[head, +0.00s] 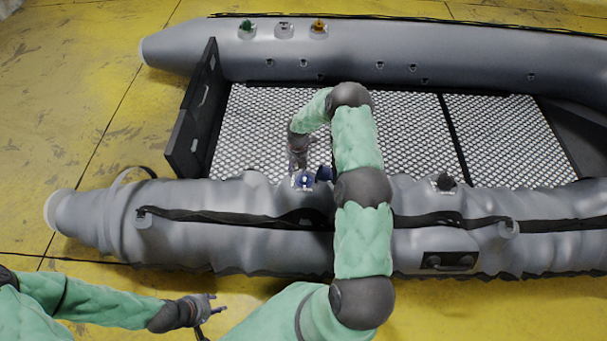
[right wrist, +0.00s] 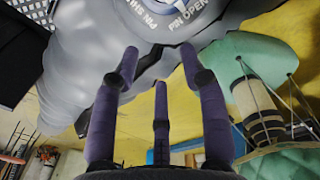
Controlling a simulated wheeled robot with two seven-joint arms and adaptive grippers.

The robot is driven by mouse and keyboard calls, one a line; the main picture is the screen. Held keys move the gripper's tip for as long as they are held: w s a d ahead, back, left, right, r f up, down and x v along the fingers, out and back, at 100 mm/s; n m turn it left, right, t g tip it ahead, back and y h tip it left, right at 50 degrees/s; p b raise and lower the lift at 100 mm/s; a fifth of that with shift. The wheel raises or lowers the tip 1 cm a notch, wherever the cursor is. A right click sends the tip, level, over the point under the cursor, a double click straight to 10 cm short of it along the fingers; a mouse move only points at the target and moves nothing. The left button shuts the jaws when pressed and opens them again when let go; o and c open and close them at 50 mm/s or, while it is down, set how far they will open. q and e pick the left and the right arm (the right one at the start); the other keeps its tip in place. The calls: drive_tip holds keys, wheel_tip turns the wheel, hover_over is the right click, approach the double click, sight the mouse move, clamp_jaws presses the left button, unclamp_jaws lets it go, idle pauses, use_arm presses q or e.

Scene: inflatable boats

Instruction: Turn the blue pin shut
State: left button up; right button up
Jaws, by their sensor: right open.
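The boat's near grey tube (head: 110,222) carries a valve with a blue pin (head: 305,181); a second dark blue piece (head: 323,173) sits just right of it. My right arm arches over the near tube, and its gripper (head: 298,168) points down right behind the valve. In the right wrist view the right gripper (right wrist: 160,70) is open, its fingers spread and empty. A pale valve disc (right wrist: 150,14) lettered PIN OPEN and PIN SHUT shows at the top edge, beyond the fingertips; it is cut off. My left gripper (head: 208,303) looks open and empty, low over the yellow floor.
The far tube bears a green valve (head: 247,28), a clear one (head: 284,29) and an orange one (head: 319,27). A black valve (head: 445,182) sits on the near tube to the right. A black transom board (head: 196,110) stands at the left end. The mesh floor (head: 255,120) is clear.

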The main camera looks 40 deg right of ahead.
sight(305, 178)
drive_tip(key=d+r+n, duration=0.1)
drive_tip(key=d+n, duration=0.1)
drive_tip(key=d, duration=0.2)
drive_tip(key=shift+h, duration=0.3)
drive_tip(key=f+b, duration=0.1)
drive_tip(key=f, duration=0.2)
drive_tip(key=f+b, duration=0.1)
drive_tip(key=f, duration=0.3)
drive_tip(key=f+b, duration=0.1)
drive_tip(key=f, duration=0.2)
drive_tip(key=shift+w+f, duration=0.2)
drive_tip(key=shift+w, duration=0.05)
clamp_jaws()
